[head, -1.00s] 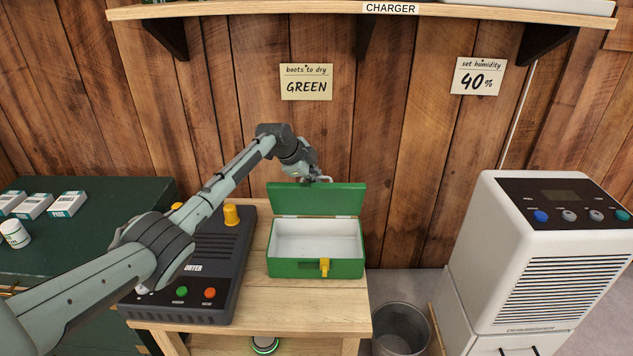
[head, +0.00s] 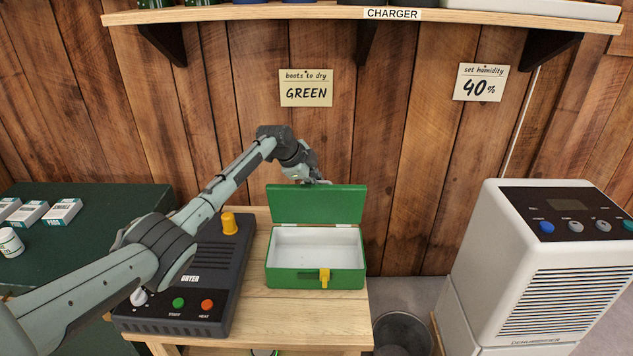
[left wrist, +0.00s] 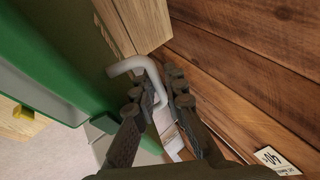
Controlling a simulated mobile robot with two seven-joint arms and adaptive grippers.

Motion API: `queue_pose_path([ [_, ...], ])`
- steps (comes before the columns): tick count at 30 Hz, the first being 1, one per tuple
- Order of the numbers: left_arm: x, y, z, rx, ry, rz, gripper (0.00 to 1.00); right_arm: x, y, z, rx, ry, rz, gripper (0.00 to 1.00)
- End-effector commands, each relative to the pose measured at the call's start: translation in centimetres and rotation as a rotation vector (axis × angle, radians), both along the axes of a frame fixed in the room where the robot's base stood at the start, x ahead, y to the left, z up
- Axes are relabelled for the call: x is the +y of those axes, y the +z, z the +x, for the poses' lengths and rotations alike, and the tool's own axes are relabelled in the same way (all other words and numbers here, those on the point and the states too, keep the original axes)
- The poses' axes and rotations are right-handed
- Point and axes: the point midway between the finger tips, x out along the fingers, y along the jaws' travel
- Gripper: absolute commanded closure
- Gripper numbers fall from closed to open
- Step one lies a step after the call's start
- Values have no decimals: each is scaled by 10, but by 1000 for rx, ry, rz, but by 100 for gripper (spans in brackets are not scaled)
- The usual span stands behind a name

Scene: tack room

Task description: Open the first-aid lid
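The green first-aid box (head: 300,280) sits on the wooden table with its lid (head: 317,203) raised about upright at the back. Its white inside shows and looks empty. A yellow latch (head: 324,278) is on the box front. My left gripper (head: 318,181) is at the lid's top edge, partly hidden behind it. My right gripper is not in view.
The black dryer unit (head: 215,255) stands left of the box, under my left arm. A white dehumidifier (head: 545,270) stands at right and a bin (head: 402,335) on the floor. A shelf (head: 250,13) overhangs the wooden wall. Bare table lies before the box.

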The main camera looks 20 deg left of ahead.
Motion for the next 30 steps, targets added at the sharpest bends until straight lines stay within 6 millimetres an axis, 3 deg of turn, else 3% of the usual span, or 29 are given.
queue_pose_path([
  [1,6,6,7,-30,15,1,83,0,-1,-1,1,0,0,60],
  [16,8,9,0,-25,14,3,83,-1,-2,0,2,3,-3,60],
  [30,25,86,-53,-25,7,3,83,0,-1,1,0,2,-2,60],
])
